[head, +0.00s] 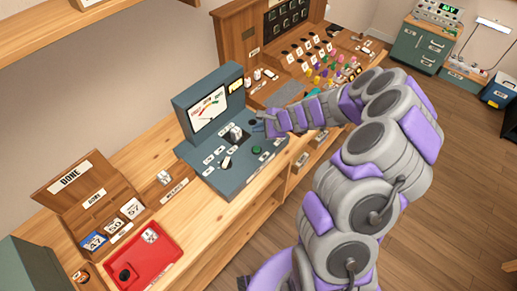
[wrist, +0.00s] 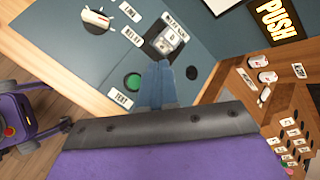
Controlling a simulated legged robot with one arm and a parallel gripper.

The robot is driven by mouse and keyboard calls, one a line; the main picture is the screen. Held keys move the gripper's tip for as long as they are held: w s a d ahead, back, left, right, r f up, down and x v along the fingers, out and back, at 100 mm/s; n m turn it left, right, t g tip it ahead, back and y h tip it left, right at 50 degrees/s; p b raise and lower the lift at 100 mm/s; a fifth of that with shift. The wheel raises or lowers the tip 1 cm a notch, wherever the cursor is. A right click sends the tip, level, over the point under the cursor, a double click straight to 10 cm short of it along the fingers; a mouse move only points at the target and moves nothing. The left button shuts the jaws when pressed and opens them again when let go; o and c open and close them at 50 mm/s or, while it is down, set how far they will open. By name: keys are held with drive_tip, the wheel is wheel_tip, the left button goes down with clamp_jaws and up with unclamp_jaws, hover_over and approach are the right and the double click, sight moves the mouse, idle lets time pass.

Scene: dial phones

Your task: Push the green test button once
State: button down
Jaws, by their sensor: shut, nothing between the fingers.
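The green test button (head: 257,150) sits on the sloped panel of the blue-grey test console (head: 222,182), near its front right edge. In the wrist view the green button (wrist: 133,81) shows round and uncovered, with a label reading TEST beside it. My gripper (head: 258,122) is over the right side of the console. In the wrist view my gripper (wrist: 158,70) is shut and empty, its fingertips just right of the button. The fingers look apart from the button, but I cannot tell their height above the panel.
A white knob (wrist: 97,20) and a metal socket (wrist: 166,40) stand on the panel near the button. A lit PUSH sign (wrist: 278,20) and a dial meter (head: 208,108) are on the upright face.

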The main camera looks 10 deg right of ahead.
drive_tip(key=a, duration=0.1)
drive_tip(key=b, duration=0.4)
hover_over(258, 150)
drive_tip(key=d, duration=0.1)
wheel_tip(258, 150, down, 5)
drive_tip(key=shift+f, duration=0.1)
drive_tip(key=f+b, duration=0.1)
drive_tip(key=a+f+b, duration=0.1)
drive_tip(key=shift+a+f, duration=0.2)
drive_tip(key=shift+f, duration=0.15)
drive_tip(key=shift+w+f+b, duration=0.1)
drive_tip(key=shift+f+b, duration=0.3)
drive_tip(key=shift+d, duration=0.6)
drive_tip(key=shift+a, duration=0.45)
drive_tip(key=shift+d, duration=0.3)
drive_tip(key=shift+a, duration=0.2)
